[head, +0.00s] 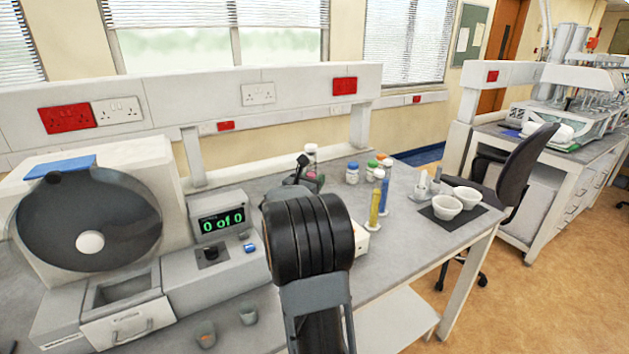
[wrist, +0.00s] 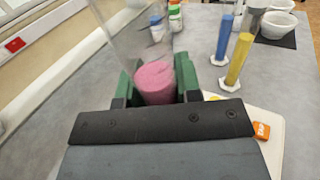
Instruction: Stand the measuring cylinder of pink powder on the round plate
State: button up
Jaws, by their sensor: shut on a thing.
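In the wrist view the clear measuring cylinder with pink powder (wrist: 155,82) is between the green finger pads of my gripper (wrist: 155,88), which is shut on it. Its foot is hidden behind the dark gripper body. In the head view a bit of the pink powder (head: 317,178) shows beside my gripper (head: 303,176), mostly behind my arm. A white device (wrist: 262,118) with an orange label sits at the lower right of the wrist view; its edge (head: 362,241) shows beside my arm in the head view. I cannot make out a round plate; it may be hidden.
Yellow (head: 375,207) and blue (head: 384,196) cylinders stand right of my arm. Behind them are capped bottles (head: 352,173). White bowls (head: 447,208) sit on a dark mat at the right. A machine with a dark disc (head: 90,220) and readout (head: 222,221) fills the left.

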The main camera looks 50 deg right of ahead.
jog(key=shift+f+b, duration=0.55)
jog(key=shift+b, duration=0.5)
dwell(1.5)
dwell(0.4)
jog(key=o, duration=1.1)
jog(key=b+v, duration=0.1)
jog(key=v, duration=1.2)
jog(key=shift+s+a+b, duration=0.1)
jog(key=shift+a+b, duration=0.2)
jog(key=shift+a, duration=0.1)
